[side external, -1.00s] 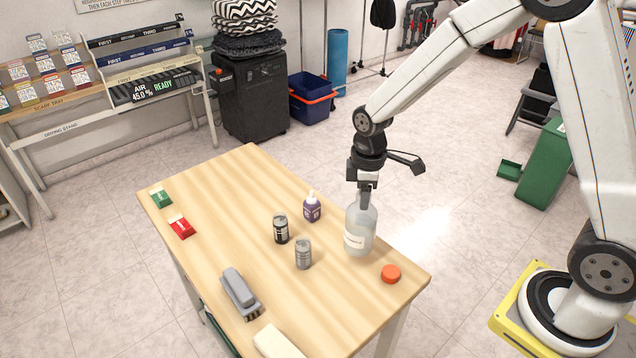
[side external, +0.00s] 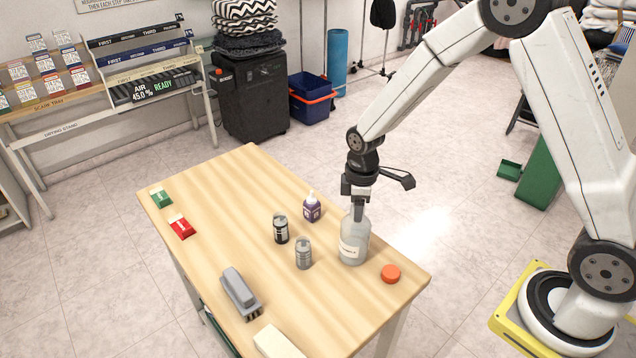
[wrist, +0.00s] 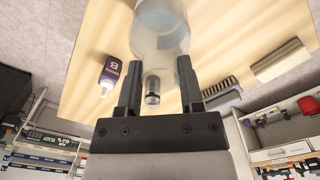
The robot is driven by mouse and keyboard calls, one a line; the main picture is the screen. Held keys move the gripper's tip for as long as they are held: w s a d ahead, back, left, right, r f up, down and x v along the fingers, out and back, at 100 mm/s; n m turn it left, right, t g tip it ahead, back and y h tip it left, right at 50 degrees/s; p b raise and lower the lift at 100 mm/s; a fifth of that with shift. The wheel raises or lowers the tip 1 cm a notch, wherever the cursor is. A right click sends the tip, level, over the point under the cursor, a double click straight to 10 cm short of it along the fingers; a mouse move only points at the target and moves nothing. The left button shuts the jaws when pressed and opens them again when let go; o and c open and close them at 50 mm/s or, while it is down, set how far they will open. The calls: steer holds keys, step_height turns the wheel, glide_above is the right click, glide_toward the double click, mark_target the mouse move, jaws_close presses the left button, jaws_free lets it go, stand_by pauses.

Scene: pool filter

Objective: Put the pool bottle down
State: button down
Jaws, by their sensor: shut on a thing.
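The pool bottle (side external: 354,247) is a translucent pale grey bottle with a white label, upright at the right part of the wooden table. My gripper (side external: 359,213) is above it with its fingers shut on the bottle's upper part. In the wrist view the fingers of my gripper (wrist: 160,85) are on both sides of the bottle (wrist: 160,30). The bottle's base is at or very close to the table top; I cannot tell whether it touches. The orange cap (side external: 391,273) lies on the table to the right of the bottle, apart from it.
A grey can (side external: 303,254) stands close left of the bottle, with a black-labelled can (side external: 281,229) beyond it. A small purple bottle (side external: 312,208) stands behind. A grey brush (side external: 240,291) lies at the front left.

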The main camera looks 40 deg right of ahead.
steer(key=shift+f, duration=0.15)
steer(key=shift+c, duration=1.2)
jaws_free()
step_height(320, 180, up, 12)
steer(key=shift+r, duration=0.2)
steer(key=shift+s, duration=0.1)
steer(key=s+f+m+t, duration=0.2)
steer(key=s+f+m, duration=0.2)
steer(key=s+m, duration=0.5)
steer(key=s, duration=0.4)
steer(key=shift+t, duration=0.3)
